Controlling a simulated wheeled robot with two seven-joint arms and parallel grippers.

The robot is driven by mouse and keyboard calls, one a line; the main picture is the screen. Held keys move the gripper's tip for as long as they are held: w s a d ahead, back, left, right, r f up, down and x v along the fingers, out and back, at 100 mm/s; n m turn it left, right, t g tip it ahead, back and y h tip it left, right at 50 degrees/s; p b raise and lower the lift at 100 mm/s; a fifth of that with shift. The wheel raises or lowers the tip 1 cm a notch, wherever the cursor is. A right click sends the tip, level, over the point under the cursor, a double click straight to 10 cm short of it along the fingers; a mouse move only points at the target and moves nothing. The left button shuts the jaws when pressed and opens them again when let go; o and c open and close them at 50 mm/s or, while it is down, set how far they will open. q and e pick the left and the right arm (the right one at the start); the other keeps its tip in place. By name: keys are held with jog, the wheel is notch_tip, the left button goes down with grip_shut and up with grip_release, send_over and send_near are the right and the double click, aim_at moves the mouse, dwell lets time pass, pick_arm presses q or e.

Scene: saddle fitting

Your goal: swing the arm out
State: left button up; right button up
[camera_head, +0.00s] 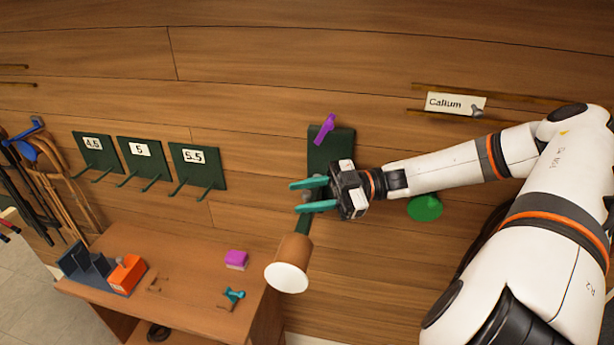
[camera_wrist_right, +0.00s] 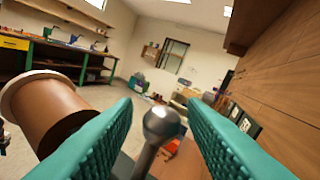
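A dark green wall plate (camera_head: 326,150) with a purple lever (camera_head: 325,129) is fixed to the wood wall. A dark green arm (camera_head: 304,224) shows below my right gripper and leads down to a brown cylinder (camera_head: 296,248) with a pale round end. The cylinder also shows at the left of the right wrist view (camera_wrist_right: 45,110). My right gripper (camera_head: 296,197) has its teal fingers apart. A grey ball knob on a stem (camera_wrist_right: 161,124) stands between them, with gaps visible on both sides. The gripper hides the arm's upper part. My left gripper is not in view.
A wooden bench (camera_head: 190,290) stands lower left, carrying an orange block (camera_head: 127,274), a purple block (camera_head: 236,259) and a teal-handled piece (camera_head: 233,296). Numbered green racks (camera_head: 198,167) hang left. A green round thing (camera_head: 425,208) is below my right forearm, and a "Callum" label (camera_head: 455,103) above it.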

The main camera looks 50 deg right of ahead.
jog(key=shift+r, duration=0.1)
notch_tip(320, 180, up, 9)
jog(key=shift+f+b, duration=0.1)
jog(key=shift+b, duration=1)
jog(key=shift+r, duration=0.55)
